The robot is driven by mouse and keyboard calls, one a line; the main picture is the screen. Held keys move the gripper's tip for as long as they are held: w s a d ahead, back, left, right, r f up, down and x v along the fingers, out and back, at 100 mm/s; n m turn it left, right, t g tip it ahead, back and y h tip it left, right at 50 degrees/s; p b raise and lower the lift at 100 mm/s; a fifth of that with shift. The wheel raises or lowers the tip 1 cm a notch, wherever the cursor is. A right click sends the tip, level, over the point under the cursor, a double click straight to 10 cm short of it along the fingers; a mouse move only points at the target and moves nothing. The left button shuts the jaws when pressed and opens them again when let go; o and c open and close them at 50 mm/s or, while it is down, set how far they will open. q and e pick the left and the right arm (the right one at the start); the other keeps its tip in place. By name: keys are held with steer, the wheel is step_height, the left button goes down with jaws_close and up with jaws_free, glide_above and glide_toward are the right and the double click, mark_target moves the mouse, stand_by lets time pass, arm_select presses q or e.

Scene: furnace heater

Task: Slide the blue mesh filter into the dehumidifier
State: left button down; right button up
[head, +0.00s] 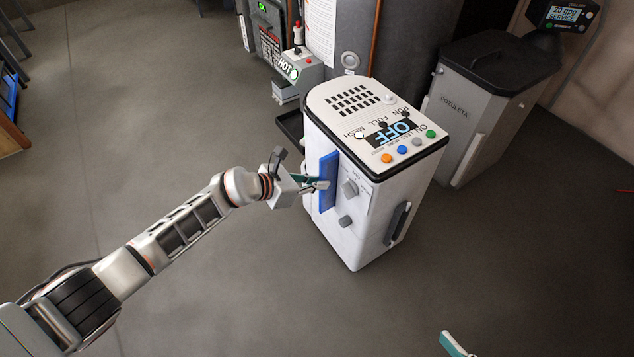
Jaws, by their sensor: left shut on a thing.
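The dehumidifier (352,235) is a white upright box in the middle of the head view, with a vent grille, coloured buttons and a display reading OFF on top. The blue mesh filter (328,168) is a thin upright blue panel at the left part of the face with the knobs. It looks partly inside or against the housing; how deep it sits I cannot tell. My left gripper (318,185) reaches in from the left and is shut on the filter. A teal and white tip of my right gripper (456,345) shows at the bottom edge; its jaws are cut off.
A grey lidded bin marked POZULETA (478,108) stands behind right. A grey furnace cabinet (349,40) and a small unit marked HOT (297,68) stand behind the dehumidifier. The floor to the left and in front is clear.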

arm_select(q)
steer(key=shift+w+d, duration=0.35)
steer(key=shift+d, duration=0.25)
arm_select(e)
steer(key=shift+s+f, duration=0.1)
steer(key=shift+f, duration=0.15)
arm_select(q)
steer(key=c, duration=2.1)
jaws_free()
steer(key=s+a, duration=0.8)
steer(key=a, duration=0.4)
steer(key=s+a, duration=0.8)
steer(key=a, duration=0.5)
steer(key=shift+s, duration=0.4)
arm_select(e)
steer(key=shift+r, duration=0.25)
